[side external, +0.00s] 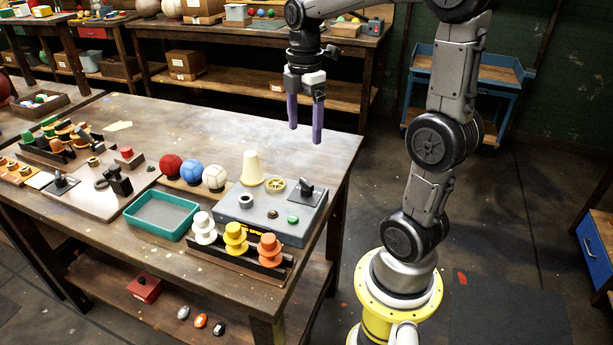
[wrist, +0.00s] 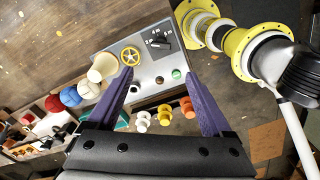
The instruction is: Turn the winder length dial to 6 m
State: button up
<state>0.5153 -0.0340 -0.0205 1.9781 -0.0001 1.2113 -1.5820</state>
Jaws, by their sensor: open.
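The winder (side external: 240,212) is a grey box on the table's near right part, with a cream cone (side external: 252,168), a yellow handwheel (side external: 275,184) and buttons on top. Its length dial (side external: 306,188) is a black knob at the box's far right corner. In the wrist view the dial (wrist: 161,41) has white marks around it; the numbers and its setting are too small to read. My gripper (side external: 305,134) has purple fingers, open and empty, pointing down, above and apart from the dial. In the wrist view my gripper (wrist: 160,76) frames the winder's edge.
White, yellow and orange spools (side external: 235,240) stand in a rack before the winder. Red, blue and cream balls (side external: 192,173) and a teal tray (side external: 163,215) lie left of it. Another station (side external: 85,180) is farther left. The table's back right is clear.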

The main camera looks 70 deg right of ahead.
aim_at(307, 182)
jog(key=f, duration=1.4)
jog(key=shift+s+d, duration=0.15)
jog(key=shift+d, duration=0.05)
grip_shut()
